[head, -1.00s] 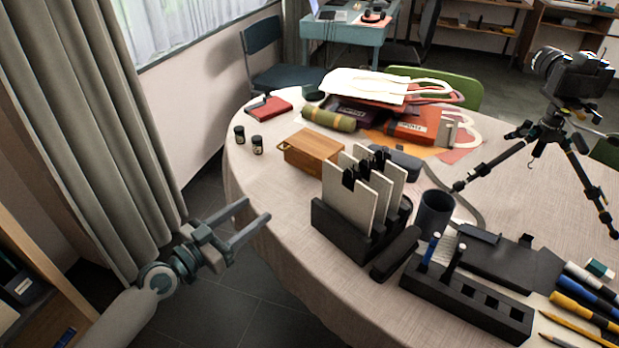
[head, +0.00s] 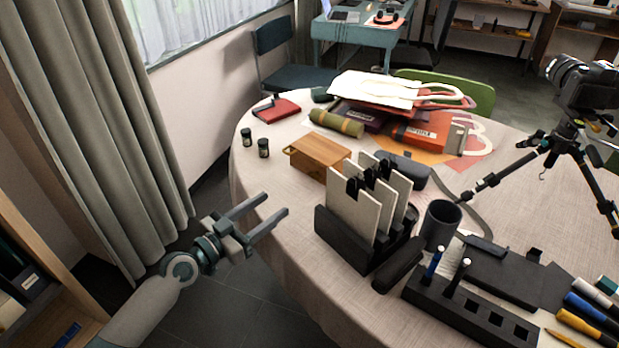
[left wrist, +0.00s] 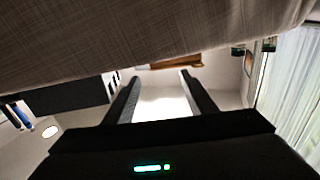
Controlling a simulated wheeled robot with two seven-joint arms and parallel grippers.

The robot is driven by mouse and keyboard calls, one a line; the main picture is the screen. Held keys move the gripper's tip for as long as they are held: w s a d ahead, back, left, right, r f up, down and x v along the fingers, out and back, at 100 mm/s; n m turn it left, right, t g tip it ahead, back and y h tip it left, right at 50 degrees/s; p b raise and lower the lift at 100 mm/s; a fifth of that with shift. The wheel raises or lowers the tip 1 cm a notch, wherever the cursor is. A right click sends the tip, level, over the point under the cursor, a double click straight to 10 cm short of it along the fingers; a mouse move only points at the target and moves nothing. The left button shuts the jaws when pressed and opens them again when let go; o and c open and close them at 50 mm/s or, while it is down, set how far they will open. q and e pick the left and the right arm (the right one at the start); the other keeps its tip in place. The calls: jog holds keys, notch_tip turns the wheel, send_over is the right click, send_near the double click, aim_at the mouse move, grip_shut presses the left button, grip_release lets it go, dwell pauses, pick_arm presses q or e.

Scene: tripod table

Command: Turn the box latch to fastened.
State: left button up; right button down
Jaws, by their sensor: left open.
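The wooden box (head: 318,156) stands on the table, its lid shut as far as I can see. My right gripper is not in view.
Two small dark jars (head: 256,144) stand left of the box. A black holder with upright boards (head: 365,235) stands close on its right. A green roll (head: 336,122) lies behind it. The round table's cloth (head: 275,172) is clear at the box's front left.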

aim_at(313, 177)
pick_arm(q)
jog(key=p+x, duration=0.1)
jog(key=x, duration=1.3)
jog(key=shift+w+d, duration=0.35)
jog(key=shift+w, duration=0.05)
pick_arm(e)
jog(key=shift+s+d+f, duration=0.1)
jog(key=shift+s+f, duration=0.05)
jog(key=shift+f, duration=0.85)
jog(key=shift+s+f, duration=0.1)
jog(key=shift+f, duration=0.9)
pick_arm(q)
jog(key=c, duration=1.1)
